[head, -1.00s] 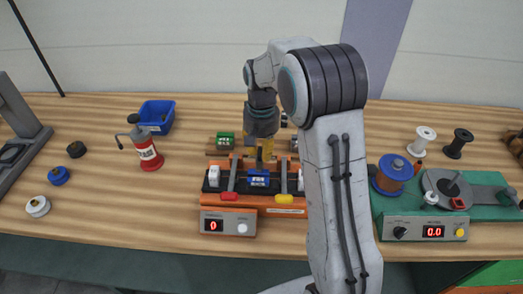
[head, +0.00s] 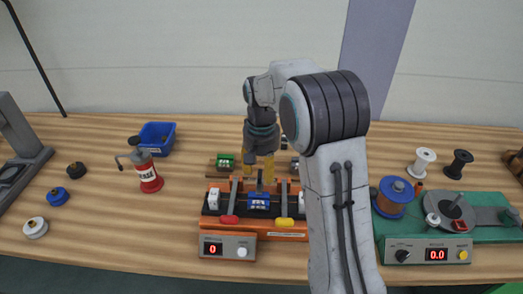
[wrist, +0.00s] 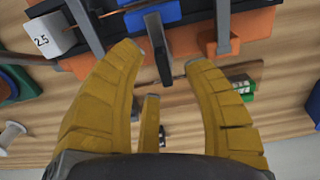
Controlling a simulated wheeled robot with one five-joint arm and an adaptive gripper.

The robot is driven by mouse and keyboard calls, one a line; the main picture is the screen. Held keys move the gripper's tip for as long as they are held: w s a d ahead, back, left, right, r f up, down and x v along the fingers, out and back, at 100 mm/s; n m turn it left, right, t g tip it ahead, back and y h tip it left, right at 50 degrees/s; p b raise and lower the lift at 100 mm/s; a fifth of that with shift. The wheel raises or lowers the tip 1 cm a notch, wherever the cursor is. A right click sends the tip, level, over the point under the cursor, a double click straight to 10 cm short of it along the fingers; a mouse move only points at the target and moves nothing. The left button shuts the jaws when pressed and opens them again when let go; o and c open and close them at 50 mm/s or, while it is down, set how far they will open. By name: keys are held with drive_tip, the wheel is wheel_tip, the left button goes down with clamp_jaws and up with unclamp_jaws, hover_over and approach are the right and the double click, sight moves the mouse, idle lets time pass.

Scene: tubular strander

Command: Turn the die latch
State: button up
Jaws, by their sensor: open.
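The orange die station (head: 212,222) stands on the bench, with a blue die block (head: 258,200) in its middle. A dark upright latch lever (head: 259,182) rises behind the block. In the wrist view the latch lever (wrist: 158,48) shows as a grey bar beside the blue block (wrist: 150,14). My gripper (head: 261,170) has yellow fingers and is open, just above and behind the block. In the wrist view my gripper (wrist: 166,58) has its fingertips on either side of the lever, with gaps showing. Contact is not visible.
A display box (head: 227,246) reading 0 is in front. A green block (head: 225,161) sits behind left.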

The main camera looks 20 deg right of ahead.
sight(261, 174)
wheel_tip(261, 174, up, 10)
drive_tip(key=shift+r, duration=0.15)
idle(0.3)
idle(0.5)
